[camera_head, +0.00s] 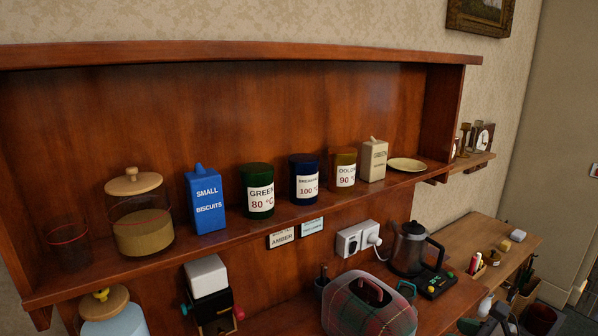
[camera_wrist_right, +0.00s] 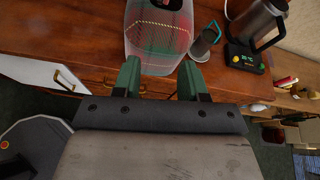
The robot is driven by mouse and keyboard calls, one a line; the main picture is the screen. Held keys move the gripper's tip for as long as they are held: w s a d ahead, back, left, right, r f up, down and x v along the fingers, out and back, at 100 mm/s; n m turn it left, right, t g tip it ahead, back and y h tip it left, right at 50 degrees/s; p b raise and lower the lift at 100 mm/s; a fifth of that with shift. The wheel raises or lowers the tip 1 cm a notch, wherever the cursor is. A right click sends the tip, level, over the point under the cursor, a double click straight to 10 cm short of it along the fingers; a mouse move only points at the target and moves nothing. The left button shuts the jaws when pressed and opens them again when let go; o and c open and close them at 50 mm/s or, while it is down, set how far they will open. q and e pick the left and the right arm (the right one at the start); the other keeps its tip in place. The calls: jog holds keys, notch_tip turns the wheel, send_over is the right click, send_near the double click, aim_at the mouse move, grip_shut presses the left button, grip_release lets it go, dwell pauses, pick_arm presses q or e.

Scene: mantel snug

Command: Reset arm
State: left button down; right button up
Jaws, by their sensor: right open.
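My right gripper (camera_wrist_right: 160,82) shows in the right wrist view with its two green fingers spread apart. Nothing is held between them. The fingers point toward the wooden counter (camera_wrist_right: 85,65), and the tartan-covered item (camera_wrist_right: 158,38) lies just beyond their tips. I cannot tell whether they touch it. In the head view that tartan item (camera_head: 368,308) stands at the bottom centre, and I cannot make out my right gripper there. My left gripper is in neither view.
A wooden shelf (camera_head: 330,205) above the counter holds several canisters, a blue biscuit box (camera_head: 205,200) and a lidded glass jar (camera_head: 140,225). A small cup (camera_wrist_right: 205,45) is right of the tartan item.

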jog(key=s+f+n+g+h+b, duration=0.15)
jog(key=s+f+n, duration=0.3)
jog(key=f, duration=0.85)
jog(key=s+f+n+g+h+b, duration=0.1)
jog(key=s+f+n+g+h, duration=0.3)
jog(key=f, duration=0.9)
jog(key=s+f+n+h+b, duration=0.1)
jog(key=s+f+n, duration=0.35)
jog(key=f, duration=0.85)
pick_arm(q)
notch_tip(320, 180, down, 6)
jog(key=b, duration=0.3)
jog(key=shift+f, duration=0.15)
pick_arm(e)
jog(key=s+a+f+n+g, duration=0.1)
jog(key=s+a+f+n, duration=0.2)
jog(key=s, duration=0.8)
jog(key=s+a+f+n+g, duration=0.2)
jog(key=s+a+f+n, duration=0.1)
jog(key=s+f+n, duration=0.5)
jog(key=s+a+f+n+g+h, duration=0.1)
jog(key=s+a+f+n, duration=0.2)
jog(key=s, duration=1.1)
notch_tip(320, 180, down, 6)
jog(key=n, duration=0.3)
jog(key=shift+s+a+g, duration=0.2)
jog(key=shift+s+g, duration=0.1)
jog(key=shift+g, duration=0.05)
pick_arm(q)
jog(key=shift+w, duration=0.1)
